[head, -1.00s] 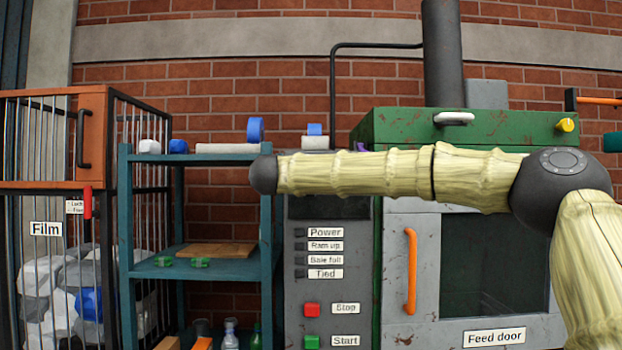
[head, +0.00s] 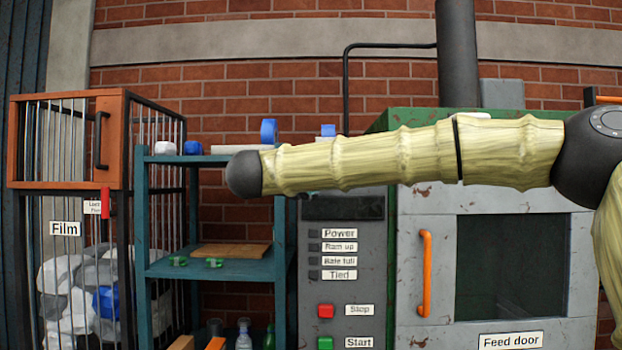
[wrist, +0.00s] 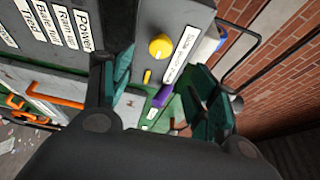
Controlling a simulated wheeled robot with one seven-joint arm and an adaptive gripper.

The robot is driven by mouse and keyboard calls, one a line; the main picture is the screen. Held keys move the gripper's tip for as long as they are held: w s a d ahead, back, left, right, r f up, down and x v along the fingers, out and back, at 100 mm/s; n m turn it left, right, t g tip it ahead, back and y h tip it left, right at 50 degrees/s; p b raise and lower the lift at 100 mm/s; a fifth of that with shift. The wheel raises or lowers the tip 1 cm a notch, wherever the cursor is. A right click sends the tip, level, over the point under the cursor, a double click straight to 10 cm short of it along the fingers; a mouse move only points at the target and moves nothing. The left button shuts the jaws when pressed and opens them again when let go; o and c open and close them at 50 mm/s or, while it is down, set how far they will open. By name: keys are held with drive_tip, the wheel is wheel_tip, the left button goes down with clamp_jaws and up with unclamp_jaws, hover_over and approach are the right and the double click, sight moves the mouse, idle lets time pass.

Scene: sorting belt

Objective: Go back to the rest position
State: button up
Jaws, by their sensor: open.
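My gripper (wrist: 160,85) shows in the wrist view with its two dark fingers and teal pads spread apart. Nothing is between the pads, and a yellow knob and a purple part show in the background beyond them. In the head view my pale arm stretches across the middle, in front of the green and grey machine. The gripper itself is outside that view.
The grey control panel (head: 342,262) and the feed door (head: 510,265) with its orange handle (head: 425,273) stand behind my arm. A teal shelf (head: 215,268) and the barred Film cage (head: 68,185) are at left.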

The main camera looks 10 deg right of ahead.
drive_tip(key=shift+f, duration=0.1)
idle(0.4)
